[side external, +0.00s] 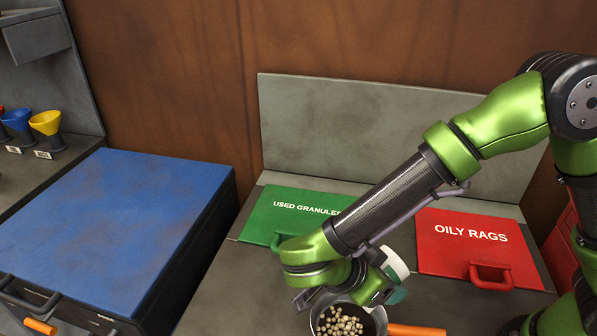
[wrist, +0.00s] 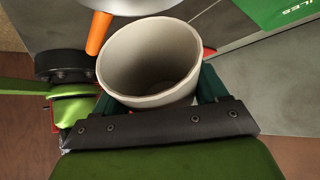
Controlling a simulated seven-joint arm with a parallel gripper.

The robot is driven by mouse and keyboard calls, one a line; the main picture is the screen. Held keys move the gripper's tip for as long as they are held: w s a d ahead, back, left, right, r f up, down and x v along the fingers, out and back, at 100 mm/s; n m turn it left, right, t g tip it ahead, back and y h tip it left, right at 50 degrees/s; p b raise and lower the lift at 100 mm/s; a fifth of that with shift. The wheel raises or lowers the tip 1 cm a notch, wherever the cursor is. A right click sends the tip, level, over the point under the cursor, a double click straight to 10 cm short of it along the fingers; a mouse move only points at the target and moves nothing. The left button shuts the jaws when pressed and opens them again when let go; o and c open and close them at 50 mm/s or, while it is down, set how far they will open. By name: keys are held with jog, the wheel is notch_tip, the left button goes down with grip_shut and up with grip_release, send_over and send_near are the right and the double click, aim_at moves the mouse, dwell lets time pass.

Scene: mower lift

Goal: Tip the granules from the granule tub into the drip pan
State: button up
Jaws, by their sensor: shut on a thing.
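My gripper (side external: 391,289) is low at the front of the bench in the side view, shut on the off-white granule tub (side external: 395,262). In the wrist view the tub (wrist: 118,60) sits between the dark green fingers of my gripper (wrist: 162,98), its mouth facing the camera. I see no granules on its visible inner wall; its bottom is shadowed. The drip pan (side external: 376,313), with an orange handle (side external: 416,330), is just below my gripper. Pale granules (side external: 340,322) lie in it. In the wrist view only the pan's edge (wrist: 145,6) and handle (wrist: 98,33) show.
A green lid marked USED GRANULES (side external: 290,211) and a red lid marked OILY RAGS (side external: 477,243) are set in the bench. A blue-topped cabinet (side external: 105,225) stands at left. Blue (side external: 17,118) and yellow (side external: 46,122) funnels stand behind it. A grey panel (side external: 350,130) backs the bench.

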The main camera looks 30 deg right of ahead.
jog(key=y, duration=0.1)
jog(key=d+f+y, duration=0.1)
jog(key=y, duration=0.1)
jog(key=shift+d, duration=0.15)
jog(key=shift+f, duration=0.15)
jog(key=shift+y, duration=0.3)
